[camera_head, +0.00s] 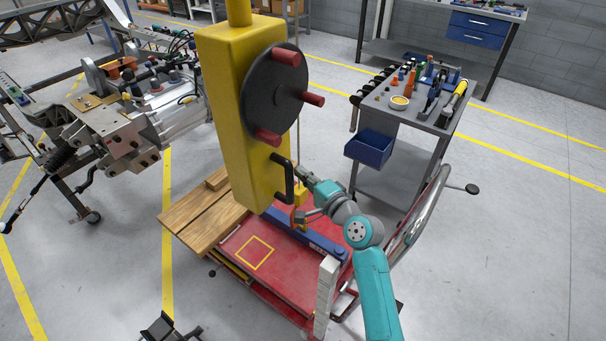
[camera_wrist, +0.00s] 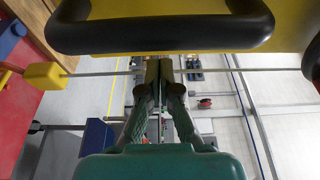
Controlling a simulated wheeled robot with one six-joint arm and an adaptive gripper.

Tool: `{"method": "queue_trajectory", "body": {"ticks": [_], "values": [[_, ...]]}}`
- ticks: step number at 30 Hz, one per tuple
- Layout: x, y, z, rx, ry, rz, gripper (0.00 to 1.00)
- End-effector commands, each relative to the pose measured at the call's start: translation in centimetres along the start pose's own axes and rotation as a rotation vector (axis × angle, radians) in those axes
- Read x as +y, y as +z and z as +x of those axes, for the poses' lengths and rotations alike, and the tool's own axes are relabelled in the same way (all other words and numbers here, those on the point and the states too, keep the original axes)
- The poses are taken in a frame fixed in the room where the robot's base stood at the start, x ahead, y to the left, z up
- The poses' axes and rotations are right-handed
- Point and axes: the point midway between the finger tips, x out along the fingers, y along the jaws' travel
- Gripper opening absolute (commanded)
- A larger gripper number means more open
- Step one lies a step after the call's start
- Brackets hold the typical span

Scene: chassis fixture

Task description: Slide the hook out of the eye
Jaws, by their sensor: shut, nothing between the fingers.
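A thin cable (camera_wrist: 220,71) runs down beside the yellow column to a small yellow block (camera_head: 300,194); the block also shows at left in the wrist view (camera_wrist: 44,75). A small orange part (camera_head: 293,219), apparently the hook, sits below the block over a blue beam (camera_head: 307,239). The eye and how the hook sits in it are too small to make out. My gripper (camera_head: 300,174) is above the block, beside the cable. In the wrist view its fingers (camera_wrist: 165,72) are together at the cable's line, with nothing held between them.
The yellow column (camera_head: 232,110) bears a black disc with red knobs (camera_head: 275,92) and a black handle (camera_head: 288,180) close to my gripper. A red cart (camera_head: 283,277) and wooden boards (camera_head: 196,220) lie below. A tool trolley (camera_head: 420,103) stands at right.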

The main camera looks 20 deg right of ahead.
Motion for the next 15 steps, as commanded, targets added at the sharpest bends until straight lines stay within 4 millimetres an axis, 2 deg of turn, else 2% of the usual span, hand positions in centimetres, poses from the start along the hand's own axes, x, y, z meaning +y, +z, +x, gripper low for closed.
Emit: {"method": "queue_trajectory", "body": {"ticks": [7, 15], "values": [[0.0, 0.1, 0.0, 0.0, 0.0, 0.0, 0.0], [0.0, 1.1, -0.3, -0.002, 0.001, 0.001, 0.0]]}}
